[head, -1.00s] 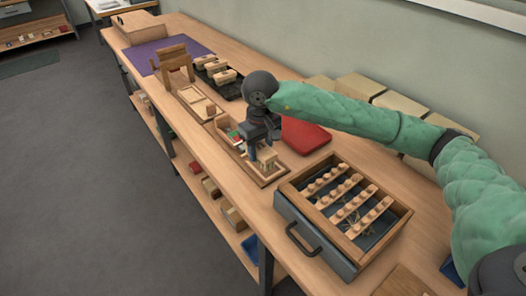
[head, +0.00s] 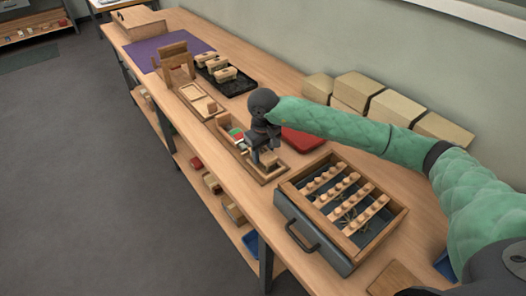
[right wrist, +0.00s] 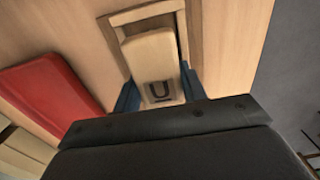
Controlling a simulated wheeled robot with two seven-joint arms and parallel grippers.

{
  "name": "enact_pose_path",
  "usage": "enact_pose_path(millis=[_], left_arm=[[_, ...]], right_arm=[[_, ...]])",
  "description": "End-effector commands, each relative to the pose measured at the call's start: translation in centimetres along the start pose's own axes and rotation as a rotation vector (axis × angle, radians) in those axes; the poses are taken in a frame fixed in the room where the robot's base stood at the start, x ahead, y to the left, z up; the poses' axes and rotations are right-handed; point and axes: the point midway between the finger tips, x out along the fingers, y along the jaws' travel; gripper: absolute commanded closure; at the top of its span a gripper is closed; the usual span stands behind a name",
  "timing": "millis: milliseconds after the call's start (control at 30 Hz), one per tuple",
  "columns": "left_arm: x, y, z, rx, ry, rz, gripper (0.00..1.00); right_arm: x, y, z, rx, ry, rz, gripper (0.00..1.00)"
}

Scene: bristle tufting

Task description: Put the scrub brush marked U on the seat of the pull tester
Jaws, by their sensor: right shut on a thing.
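The scrub brush marked U (right wrist: 155,65) is a pale wooden block with a dark letter U, between the blue fingers of my right gripper (right wrist: 158,92). In the head view my right gripper (head: 265,158) points down over the near end of a long wooden fixture (head: 277,175), shut on the brush, which it mostly hides. In the right wrist view a wooden frame (right wrist: 112,25) surrounds the brush's far end; I cannot tell whether the brush rests in it. A wooden stand with an upright (head: 176,62) at the far left may be the pull tester. My left gripper is out of view.
A black tray (head: 240,88) holds several pale brushes. A red flat thing (head: 303,139) lies behind my gripper. A drawer-like box (head: 318,250) with rows of pegs stands nearer. Tan boxes (head: 355,90) line the wall. A purple mat (head: 143,57) lies far left.

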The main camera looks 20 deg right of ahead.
Motion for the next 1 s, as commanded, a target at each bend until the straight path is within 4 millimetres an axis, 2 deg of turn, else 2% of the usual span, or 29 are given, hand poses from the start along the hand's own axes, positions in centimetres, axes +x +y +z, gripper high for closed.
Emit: enact_pose_path(millis=[367, 400, 500, 833, 900, 1000], left_arm=[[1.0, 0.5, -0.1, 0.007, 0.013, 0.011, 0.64], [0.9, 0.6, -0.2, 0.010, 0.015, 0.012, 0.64], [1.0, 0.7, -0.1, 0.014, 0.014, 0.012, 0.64], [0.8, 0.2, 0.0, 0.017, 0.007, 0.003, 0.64], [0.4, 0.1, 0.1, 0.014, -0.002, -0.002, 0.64], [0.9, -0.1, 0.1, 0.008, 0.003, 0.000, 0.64]], right_arm=[[0.3, 0.0, 0.0, 0.000, 0.000, 0.000, 0.83], [0.2, 0.0, 0.0, 0.000, -0.001, 0.000, 0.53], [0.2, 0.0, 0.0, 0.001, -0.001, 0.000, 0.37], [0.0, 0.0, 0.0, 0.001, -0.001, 0.000, 0.37], [-0.2, 0.0, 0.0, 0.001, -0.001, 0.000, 0.37], [-1.1, 0.1, 0.0, 0.001, 0.001, 0.000, 0.37]])
